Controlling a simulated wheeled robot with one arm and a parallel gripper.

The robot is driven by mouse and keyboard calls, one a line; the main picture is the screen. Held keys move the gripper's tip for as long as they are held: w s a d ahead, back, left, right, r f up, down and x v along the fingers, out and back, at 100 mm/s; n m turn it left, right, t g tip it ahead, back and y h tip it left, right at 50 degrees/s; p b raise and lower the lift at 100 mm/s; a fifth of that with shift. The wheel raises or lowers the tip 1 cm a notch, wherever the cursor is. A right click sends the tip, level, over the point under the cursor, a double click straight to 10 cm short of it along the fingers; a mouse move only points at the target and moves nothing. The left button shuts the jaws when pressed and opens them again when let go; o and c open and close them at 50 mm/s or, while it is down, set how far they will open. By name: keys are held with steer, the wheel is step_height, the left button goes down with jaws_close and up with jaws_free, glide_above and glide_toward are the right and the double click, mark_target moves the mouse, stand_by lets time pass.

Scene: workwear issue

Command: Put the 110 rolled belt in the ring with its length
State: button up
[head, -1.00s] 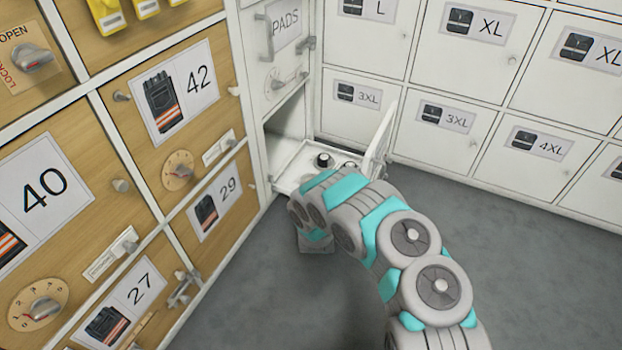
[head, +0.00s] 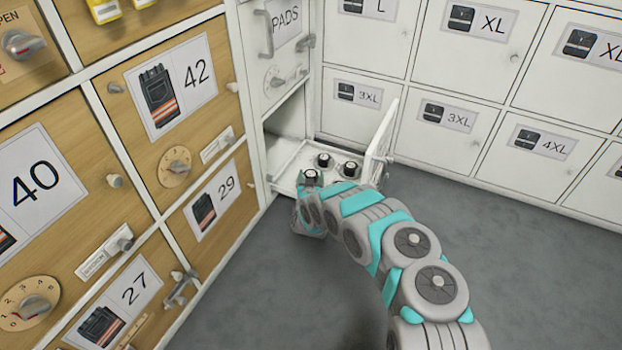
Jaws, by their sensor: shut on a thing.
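A dark rolled belt with a pale top (head: 310,177) shows at the end of my arm, at the front left of an open white compartment. My gripper (head: 309,187) is shut on it; the fingers are mostly hidden and tiny here. Two more dark rolls with pale tops, a rear one (head: 324,160) and a right one (head: 348,169), stand on the white compartment floor (head: 290,183). Any length marks are too small to read. I cannot make out the rings clearly, nor whether the held belt touches the floor.
The compartment's white door (head: 382,140) stands open on the right, close to my arm. Wooden lockers with knobs and latches (head: 180,288) line the left. Shut white lockers (head: 455,130) line the back. The grey floor (head: 500,250) is clear.

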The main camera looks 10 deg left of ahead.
steer(key=shift+f, duration=0.45)
steer(key=shift+f, duration=0.1)
steer(key=o, duration=1.3)
steer(key=shift+c, duration=0.2)
steer(key=shift+s, duration=0.2)
steer(key=s+r+p, duration=0.2)
steer(key=s, duration=0.9)
steer(key=shift+s+d+r, duration=0.15)
steer(key=shift+d+r, duration=0.1)
steer(key=shift+r, duration=0.05)
